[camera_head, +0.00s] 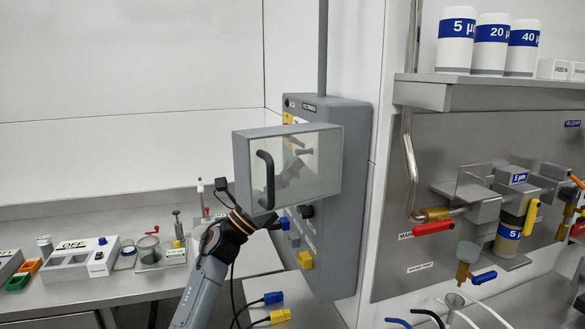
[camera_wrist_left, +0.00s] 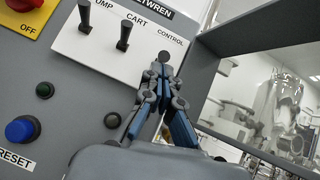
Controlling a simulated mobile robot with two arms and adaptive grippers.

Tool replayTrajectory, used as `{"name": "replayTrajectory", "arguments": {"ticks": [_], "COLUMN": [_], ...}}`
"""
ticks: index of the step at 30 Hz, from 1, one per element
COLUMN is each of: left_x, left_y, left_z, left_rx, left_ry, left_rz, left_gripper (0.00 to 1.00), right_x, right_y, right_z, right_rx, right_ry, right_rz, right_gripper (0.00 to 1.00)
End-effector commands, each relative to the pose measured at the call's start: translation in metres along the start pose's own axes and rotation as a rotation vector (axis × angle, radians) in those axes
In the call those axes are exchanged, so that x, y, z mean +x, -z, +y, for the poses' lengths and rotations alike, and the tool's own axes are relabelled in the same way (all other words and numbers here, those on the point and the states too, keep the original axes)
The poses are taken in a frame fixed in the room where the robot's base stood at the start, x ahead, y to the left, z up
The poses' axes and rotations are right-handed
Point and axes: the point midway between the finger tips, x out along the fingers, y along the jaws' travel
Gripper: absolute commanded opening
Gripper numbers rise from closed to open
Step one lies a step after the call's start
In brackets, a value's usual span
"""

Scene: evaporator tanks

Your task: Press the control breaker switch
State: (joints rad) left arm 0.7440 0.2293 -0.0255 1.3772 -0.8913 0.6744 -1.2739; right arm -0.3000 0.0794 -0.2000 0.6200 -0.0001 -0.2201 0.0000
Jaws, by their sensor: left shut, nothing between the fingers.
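The control breaker switch (camera_wrist_left: 164,57) is a small dark knob under the CONTROL label on a white breaker plate (camera_wrist_left: 95,48) in the left wrist view. My left gripper (camera_wrist_left: 162,74) is shut and empty. Its fingertips are right at the control switch, overlapping its lower part in the picture; I cannot tell whether they touch. The pump switch (camera_wrist_left: 84,14) and cart switch (camera_wrist_left: 124,36) stand to the left as dark levers. In the head view, my left arm reaches behind the open clear door (camera_head: 315,165) of the grey control box (camera_head: 345,220).
The door frame (camera_wrist_left: 255,42) is close on the right of the fingers in the wrist view. A blue reset button (camera_wrist_left: 22,129) and a red knob (camera_wrist_left: 24,4) are at the left. A filter panel (camera_head: 400,270) is on the right wall.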

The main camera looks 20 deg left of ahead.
Motion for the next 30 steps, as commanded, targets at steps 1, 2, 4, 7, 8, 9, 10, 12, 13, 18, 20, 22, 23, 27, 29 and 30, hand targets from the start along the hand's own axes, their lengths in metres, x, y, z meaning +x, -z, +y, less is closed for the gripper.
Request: {"name": "replayTrajectory", "arguments": {"ticks": [1,2,4,7,8,9,10,12,13,18,20,22,23,27,29,30], "left_x": [0.001,0.001,0.001,0.001,0.001,0.001,0.001,0.002,0.002,0.002,0.003,0.004,0.004,0.005,0.005,0.005], "left_y": [-0.002,-0.002,-0.003,-0.003,-0.004,-0.004,-0.005,-0.006,-0.006,-0.009,-0.011,-0.013,-0.014,-0.018,-0.019,-0.018], "left_z": [0.0,0.0,0.0,0.0,0.0,0.0,-0.001,-0.001,-0.001,-0.001,-0.001,-0.002,-0.003,-0.003,-0.003,-0.004], "left_rx": [0.003,0.004,0.006,0.008,0.009,0.011,0.012,0.013,0.014,0.02,0.024,0.029,0.03,0.044,0.046,0.041], "left_ry": [-0.001,-0.002,-0.004,-0.007,-0.007,-0.008,-0.009,-0.01,-0.01,-0.017,-0.02,-0.023,-0.024,-0.036,-0.038,-0.038], "left_rz": [0.008,0.012,0.024,0.042,0.047,0.055,0.06,0.074,0.08,0.117,0.137,0.165,0.179,0.254,0.281,0.275], "left_gripper": [0.0,0.0,0.0,0.0,0.0,0.0,0.0,0.0,0.0,0.0,0.0,0.0,0.0,0.0,0.0,0.0], "right_x": [-0.002,-0.003,-0.005,-0.008,-0.008,-0.01,-0.011,-0.013,-0.014,-0.021,-0.024,-0.029,-0.032,-0.04,-0.04,-0.039], "right_y": [0.0,0.0,0.0,0.001,0.001,0.001,0.001,0.001,0.001,0.002,0.002,0.003,0.003,0.004,0.004,0.004], "right_z": [0.0,0.0,0.0,0.0,0.0,0.0,0.0,0.0,0.0,0.0,0.001,0.001,0.001,0.001,0.001,0.001], "right_rx": [0.0,0.0,0.0,0.0,0.0,0.0,0.0,0.0,0.0,0.0,0.0,0.0,0.0,0.0,0.0,0.0], "right_ry": [0.0,0.0,0.0,0.0,0.0,0.0,0.0,0.0,0.0,0.0,0.0,0.0,0.0,0.0,0.0,0.0], "right_rz": [0.0,0.0,0.0,0.0,0.0,0.0,0.0,0.0,0.0,0.0,0.0,0.0,0.0,0.0,0.0,0.0], "right_gripper": [0.77,0.77,0.77,0.77,0.77,0.77,0.77,0.77,0.77,0.77,0.77,0.77,0.77,0.77,0.77,0.77]}}
